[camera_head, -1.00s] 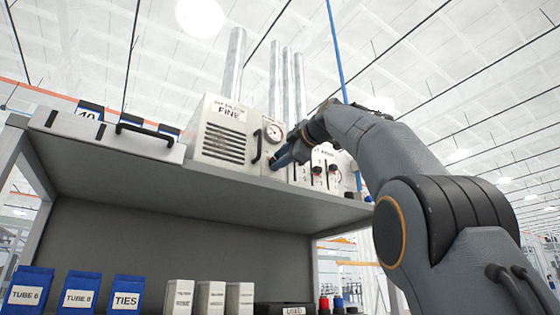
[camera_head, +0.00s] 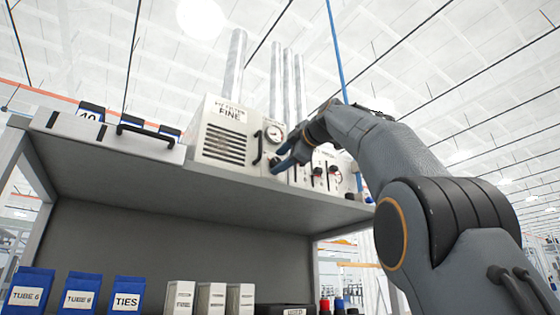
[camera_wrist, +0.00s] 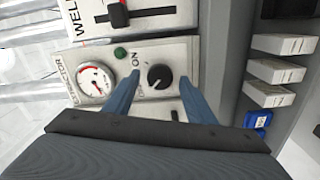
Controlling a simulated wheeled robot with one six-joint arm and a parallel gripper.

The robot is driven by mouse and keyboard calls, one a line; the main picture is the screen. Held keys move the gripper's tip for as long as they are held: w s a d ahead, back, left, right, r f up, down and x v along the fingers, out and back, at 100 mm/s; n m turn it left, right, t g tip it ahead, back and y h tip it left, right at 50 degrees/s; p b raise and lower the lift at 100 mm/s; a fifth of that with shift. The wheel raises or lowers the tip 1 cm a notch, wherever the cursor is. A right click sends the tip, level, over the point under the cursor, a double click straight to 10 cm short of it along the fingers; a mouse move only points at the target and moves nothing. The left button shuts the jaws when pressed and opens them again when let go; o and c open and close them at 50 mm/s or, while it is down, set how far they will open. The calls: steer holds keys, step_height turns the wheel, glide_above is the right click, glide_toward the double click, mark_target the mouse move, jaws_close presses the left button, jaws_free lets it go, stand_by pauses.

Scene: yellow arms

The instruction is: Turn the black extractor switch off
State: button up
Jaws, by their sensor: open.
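The black extractor switch (camera_wrist: 160,77) is a round knob on a pale panel in the wrist view. An "ON" label lies beside it; its other lettering is partly hidden by a finger. A small pale mark shows on the knob, but I cannot tell its setting. My gripper (camera_wrist: 158,78) is open, with one blue finger on each side of the knob and gaps visible. Whether the tips touch the panel is unclear. In the head view my gripper (camera_head: 281,163) is at the extractor unit, below its gauge (camera_head: 273,132).
A green lamp (camera_wrist: 120,52) and a black slider (camera_wrist: 117,15) on the neighbouring unit are close by. In the head view, the filter box marked FINE (camera_head: 226,140) stands left of the gripper. The shelf (camera_head: 210,190) runs below.

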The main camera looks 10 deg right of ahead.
steer(key=b+v, duration=0.3)
steer(key=v, duration=0.4)
steer(key=shift+s, duration=0.25)
stand_by(0.3)
